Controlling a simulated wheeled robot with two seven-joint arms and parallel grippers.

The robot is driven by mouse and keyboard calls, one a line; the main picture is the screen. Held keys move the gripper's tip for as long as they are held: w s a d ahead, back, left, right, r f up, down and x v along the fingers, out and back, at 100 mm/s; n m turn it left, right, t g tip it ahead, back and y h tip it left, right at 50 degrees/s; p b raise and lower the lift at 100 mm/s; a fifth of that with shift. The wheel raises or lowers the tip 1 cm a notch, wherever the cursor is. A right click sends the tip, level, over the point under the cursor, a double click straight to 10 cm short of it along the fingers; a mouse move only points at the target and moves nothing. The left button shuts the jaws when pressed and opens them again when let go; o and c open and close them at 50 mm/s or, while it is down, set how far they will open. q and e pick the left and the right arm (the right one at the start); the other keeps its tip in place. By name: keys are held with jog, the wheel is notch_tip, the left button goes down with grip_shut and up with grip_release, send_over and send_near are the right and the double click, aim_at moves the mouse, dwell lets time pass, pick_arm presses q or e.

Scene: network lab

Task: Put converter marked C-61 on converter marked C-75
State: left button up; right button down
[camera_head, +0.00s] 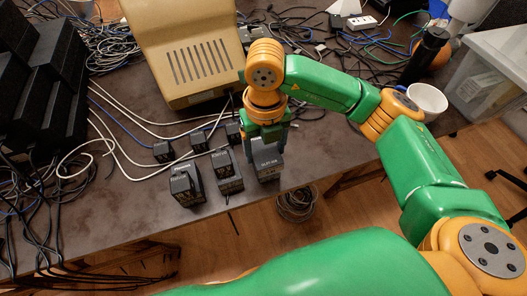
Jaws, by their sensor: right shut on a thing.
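Several small dark grey converters stand in two rows on the table; their labels are too small to read, so I cannot tell C-61 from C-75. The front row has a left converter (187,186), a middle converter (227,173) and a right converter (267,163). The back row has smaller-looking ones: a left (163,152), a middle (199,141) and a right (233,132). My right gripper (266,147) points down and is shut on the right front converter. I cannot tell whether that converter touches the table. My left gripper is not in view.
The table (125,215) has bare room at front left. A beige computer case (190,55) stands behind the converters. White cables (120,150) run left of them. Black units (45,80) stand far left. A white bowl (428,98) and a clear bin (490,75) are at right.

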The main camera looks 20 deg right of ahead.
aim_at(266, 147)
jog(key=c, duration=1.6)
grip_release()
jog(key=w+f, duration=0.1)
jog(key=f, duration=0.1)
jog(key=w+d+f, duration=0.1)
jog(key=w+f, duration=0.1)
jog(key=shift+d, duration=0.1)
jog(key=c, duration=1.6)
grip_release()
notch_tip(266, 147, down, 3)
jog(key=shift+r+p, duration=0.15)
jog(key=shift+p, duration=0.6)
jog(key=c, duration=1.6)
grip_release()
jog(key=shift+w+f, duration=0.1)
jog(key=shift+f, duration=0.2)
jog(key=c, duration=1.6)
grip_release()
jog(key=shift+f, duration=0.15)
grip_release()
jog(key=shift+r, duration=0.35)
notch_tip(266, 147, up, 12)
jog(key=shift+f+b, duration=0.15)
jog(key=shift+b, duration=0.85)
